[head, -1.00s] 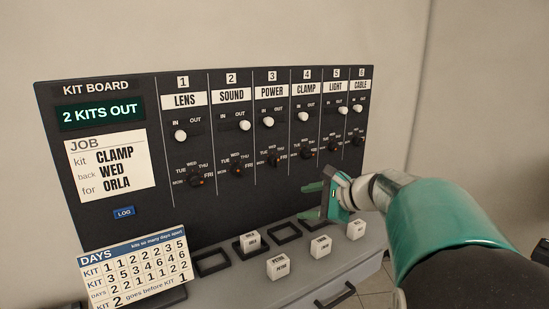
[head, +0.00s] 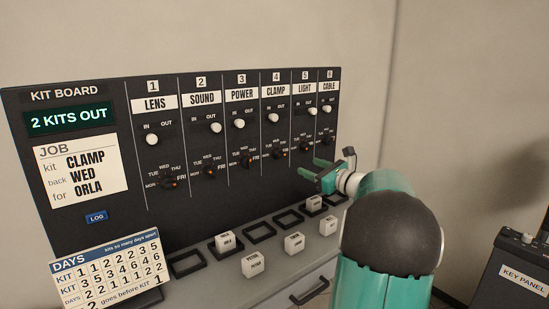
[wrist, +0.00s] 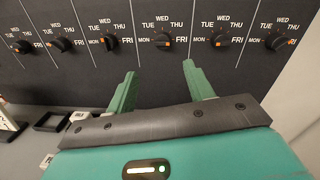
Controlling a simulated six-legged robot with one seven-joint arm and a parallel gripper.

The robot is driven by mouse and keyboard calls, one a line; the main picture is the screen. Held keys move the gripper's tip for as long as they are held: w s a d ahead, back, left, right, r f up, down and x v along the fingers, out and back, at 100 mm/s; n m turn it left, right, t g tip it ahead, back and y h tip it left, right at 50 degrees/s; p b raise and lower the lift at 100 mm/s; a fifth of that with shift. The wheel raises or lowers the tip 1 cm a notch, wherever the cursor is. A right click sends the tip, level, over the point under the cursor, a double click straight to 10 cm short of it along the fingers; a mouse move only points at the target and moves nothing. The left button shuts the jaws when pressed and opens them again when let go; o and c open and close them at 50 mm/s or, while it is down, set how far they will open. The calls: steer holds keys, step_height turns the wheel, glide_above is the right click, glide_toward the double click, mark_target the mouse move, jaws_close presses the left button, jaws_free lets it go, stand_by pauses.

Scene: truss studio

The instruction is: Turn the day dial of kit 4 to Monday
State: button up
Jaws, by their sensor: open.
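The kit board (head: 60,190) is a dark panel with six numbered columns. Kit 4, labelled CLAMP, has a dark day dial (head: 278,154) low in its column, with day names around it. In the wrist view the kit 4 dial (wrist: 163,40) is the fourth from the left, with a small orange mark near its lower edge; which day it marks is hard to tell. My gripper (head: 309,167) is open and empty, to the right of the dial in the head view. In the wrist view its green fingers (wrist: 159,71) are apart below the dial, not visibly touching it.
Neighbouring dials for kit 3 (wrist: 110,42) and kit 5 (wrist: 220,40) flank it closely. White IN/OUT knobs (head: 274,117) sit above. White blocks (head: 294,242) and dark square frames (head: 260,232) lie on the grey ledge below. A key panel (head: 520,280) stands at lower right.

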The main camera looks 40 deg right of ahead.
mark_target(282, 155)
steer(key=w, duration=0.8)
steer(key=w+d, duration=0.1)
steer(key=w, duration=0.4)
steer(key=shift+f, duration=0.1)
steer(key=shift+w, duration=0.1)
steer(key=c, duration=1)
